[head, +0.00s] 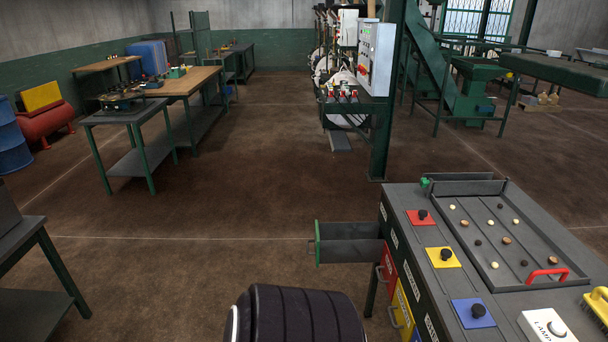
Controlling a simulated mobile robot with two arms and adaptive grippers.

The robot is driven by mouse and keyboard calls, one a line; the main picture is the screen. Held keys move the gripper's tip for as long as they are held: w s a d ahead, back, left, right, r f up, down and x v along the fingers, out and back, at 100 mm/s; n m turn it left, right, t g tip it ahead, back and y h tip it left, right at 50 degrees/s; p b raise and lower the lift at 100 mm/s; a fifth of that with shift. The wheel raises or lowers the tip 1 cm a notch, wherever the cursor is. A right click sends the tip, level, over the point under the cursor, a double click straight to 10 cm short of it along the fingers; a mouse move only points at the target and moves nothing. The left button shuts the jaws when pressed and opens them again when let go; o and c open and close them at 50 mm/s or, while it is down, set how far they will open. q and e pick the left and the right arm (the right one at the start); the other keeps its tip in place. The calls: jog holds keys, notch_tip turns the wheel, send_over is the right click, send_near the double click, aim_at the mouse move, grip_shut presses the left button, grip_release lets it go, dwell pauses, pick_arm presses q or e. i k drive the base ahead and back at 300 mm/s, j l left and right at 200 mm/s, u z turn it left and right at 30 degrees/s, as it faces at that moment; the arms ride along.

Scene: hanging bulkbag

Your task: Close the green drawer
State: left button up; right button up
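The green drawer (349,243) sticks out to the left from the far left side of the grey workbench (428,290). Its narrow green front (318,243) faces left, and its grey tray looks empty from here. The drawer is pulled well out of the bench. Neither of my grippers shows in this view.
Red (388,271) and yellow (402,312) drawers sit in the bench side, closer to me. A dark ribbed rounded part (300,315) fills the bottom centre. The floor left of the green drawer is clear. A dark table (38,310) stands at the left edge.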

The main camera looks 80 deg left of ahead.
aim_at(343, 242)
jog(key=u, duration=0.4)
jog(key=j+u, duration=0.15)
jog(key=u, duration=0.25)
jog(key=j+u, duration=0.1)
jog(key=u, duration=0.7)
jog(key=j+u, duration=0.15)
jog(key=u, duration=0.25)
jog(key=i+j+u, duration=0.15)
jog(key=j, duration=0.15)
jog(key=i+j+u, duration=0.15)
jog(key=j, duration=0.15)
jog(key=k, duration=0.05)
